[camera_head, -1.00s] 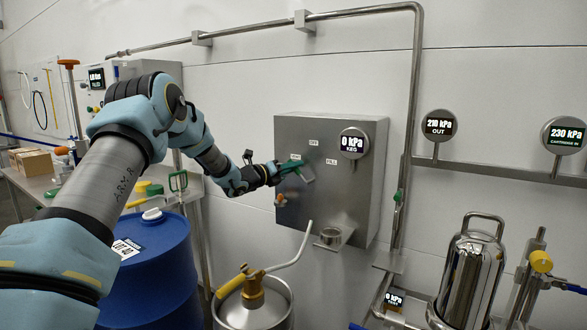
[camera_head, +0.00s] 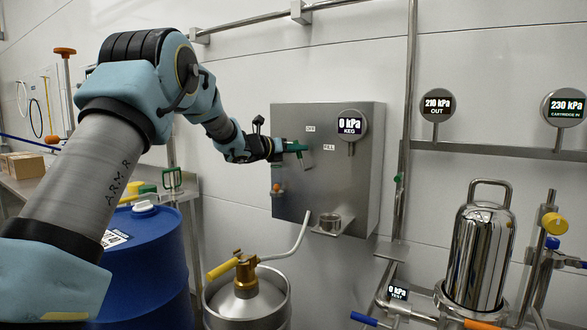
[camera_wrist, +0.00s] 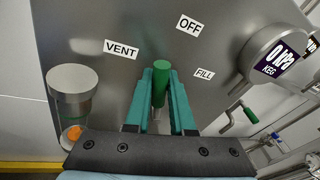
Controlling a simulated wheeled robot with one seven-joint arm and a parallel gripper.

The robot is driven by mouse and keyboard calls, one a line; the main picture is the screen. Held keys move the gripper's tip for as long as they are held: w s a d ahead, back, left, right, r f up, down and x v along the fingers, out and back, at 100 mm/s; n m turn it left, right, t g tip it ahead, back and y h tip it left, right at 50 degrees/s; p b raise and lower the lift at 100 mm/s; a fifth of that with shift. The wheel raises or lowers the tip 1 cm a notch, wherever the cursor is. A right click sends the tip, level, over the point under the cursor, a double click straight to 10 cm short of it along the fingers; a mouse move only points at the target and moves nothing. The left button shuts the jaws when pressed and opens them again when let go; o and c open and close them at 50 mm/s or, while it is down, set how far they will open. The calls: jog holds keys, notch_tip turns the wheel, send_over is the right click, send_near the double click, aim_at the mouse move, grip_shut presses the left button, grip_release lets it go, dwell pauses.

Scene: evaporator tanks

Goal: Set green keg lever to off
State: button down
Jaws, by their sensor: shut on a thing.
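The green keg lever (camera_head: 297,147) is on the front of the grey steel keg box (camera_head: 345,195). My gripper (camera_head: 282,147) reaches it from the left. In the wrist view my gripper's two green fingers (camera_wrist: 161,98) are shut around the lever's round green handle (camera_wrist: 160,72), one on each side. The handle's top end lies between the VENT label (camera_wrist: 121,48) and the OFF label (camera_wrist: 189,25), below both. The FILL label (camera_wrist: 204,73) is to its right. The lever's pivot is hidden behind my fingers.
A round keg gauge (camera_head: 352,125) reading 0 kPa sticks out at the box's upper right. An orange-tipped fitting (camera_head: 276,188) is below my gripper. A steel keg (camera_head: 247,300) and blue drum (camera_head: 150,260) stand below.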

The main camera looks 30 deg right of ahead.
jog(key=shift+s+d+r+m+t+y+b, duration=0.15)
jog(key=shift+s+d+m+y+b, duration=0.25)
jog(key=shift+m+b, duration=0.55)
jog(key=shift+s+d+m+t+y+b, duration=0.15)
jog(key=shift+s+m+b, duration=0.4)
jog(key=shift+b, duration=0.7)
jog(key=c, duration=0.8)
grip_release()
jog(key=shift+o, duration=0.2)
jog(key=b+v, duration=0.1)
jog(key=v, duration=0.9)
jog(key=shift+a+b, duration=0.3)
jog(key=shift+a, duration=0.1)
jog(key=shift+s, duration=0.1)
